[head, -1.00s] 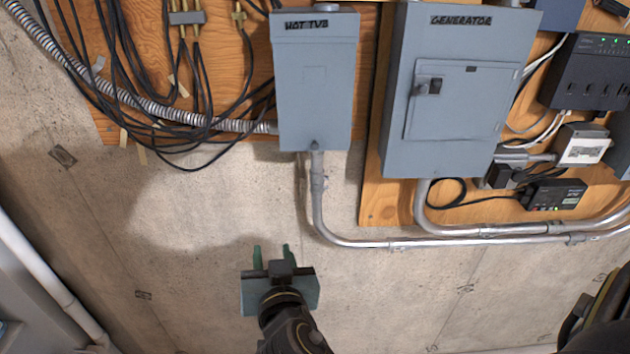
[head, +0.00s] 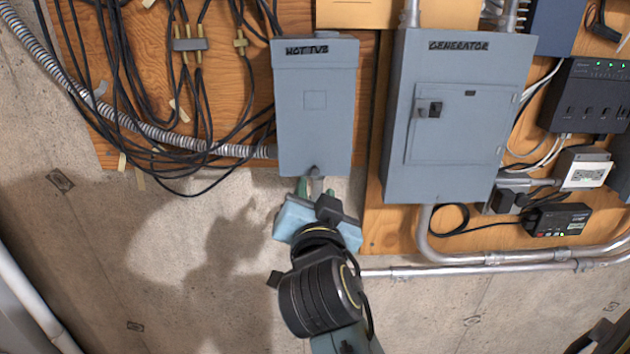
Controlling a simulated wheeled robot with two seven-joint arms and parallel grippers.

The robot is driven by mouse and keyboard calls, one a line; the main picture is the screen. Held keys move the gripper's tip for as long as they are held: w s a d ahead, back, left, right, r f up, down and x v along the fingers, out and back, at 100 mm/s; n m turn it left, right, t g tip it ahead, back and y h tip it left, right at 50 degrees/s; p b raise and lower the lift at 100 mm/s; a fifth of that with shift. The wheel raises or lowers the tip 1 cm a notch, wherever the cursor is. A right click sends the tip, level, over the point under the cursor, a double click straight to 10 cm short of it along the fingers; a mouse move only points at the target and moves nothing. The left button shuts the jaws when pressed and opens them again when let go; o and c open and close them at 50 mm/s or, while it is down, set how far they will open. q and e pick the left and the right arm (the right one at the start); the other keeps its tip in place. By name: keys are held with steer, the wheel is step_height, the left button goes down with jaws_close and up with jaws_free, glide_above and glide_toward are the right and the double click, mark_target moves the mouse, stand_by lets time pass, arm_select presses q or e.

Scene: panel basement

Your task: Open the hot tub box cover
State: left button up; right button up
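The grey hot tub box (head: 315,115) is mounted on the wall at upper centre, with a "HOT TUB" label near its top. Its cover is shut, and a small tab (head: 312,170) shows at its bottom edge. My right gripper (head: 316,187) is just below that bottom edge, its green fingers pointing up and apart. Nothing shows between the fingers. The gripper partly hides the conduit under the box, and I cannot tell whether a fingertip touches the box. My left gripper is not in view.
The grey generator panel (head: 455,115) stands close to the right, with a latch on its door. Black cables (head: 150,90) hang on the plywood at left. A metal conduit (head: 480,265) runs along the wall at lower right. Bare concrete lies at lower left.

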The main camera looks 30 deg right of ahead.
mark_target(315, 173)
steer(key=p+x, duration=0.1)
steer(key=x, duration=0.4)
steer(key=shift+w+d+r, duration=0.1)
steer(key=shift+w+d, duration=0.1)
steer(key=shift+w, duration=0.15)
jaws_close()
